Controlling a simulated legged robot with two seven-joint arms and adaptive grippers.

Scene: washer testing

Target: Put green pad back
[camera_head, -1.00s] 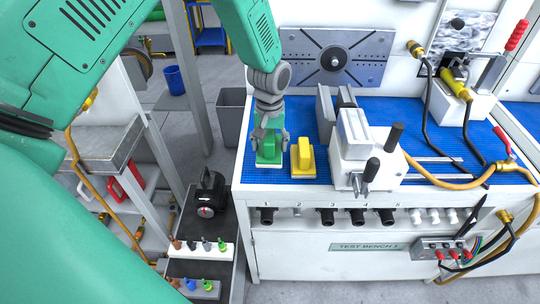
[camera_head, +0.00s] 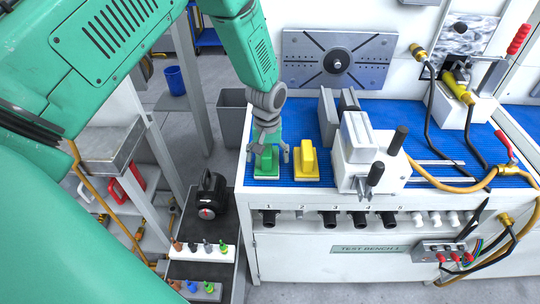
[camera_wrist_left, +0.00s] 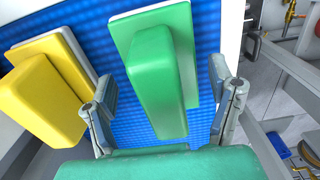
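The green pad (camera_head: 265,165), a green block handle on a pale base, rests on the blue mat (camera_head: 330,178) at the bench's front left corner. It also shows in the left wrist view (camera_wrist_left: 158,80). My left gripper (camera_head: 267,153) is over it, pointing down. In the left wrist view its fingers (camera_wrist_left: 163,85) are spread apart on either side of the green handle, with visible gaps. The yellow pad (camera_head: 304,164) sits just right of the green pad, about level with it, and also shows in the left wrist view (camera_wrist_left: 42,97). My right gripper is not in view.
A grey and white vise (camera_head: 360,150) with black knobs stands right of the yellow pad. A slotted metal plate (camera_head: 337,60) is behind. A grey bin (camera_head: 232,118) stands left of the bench. Hoses (camera_head: 430,130) cross the right side of the mat.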

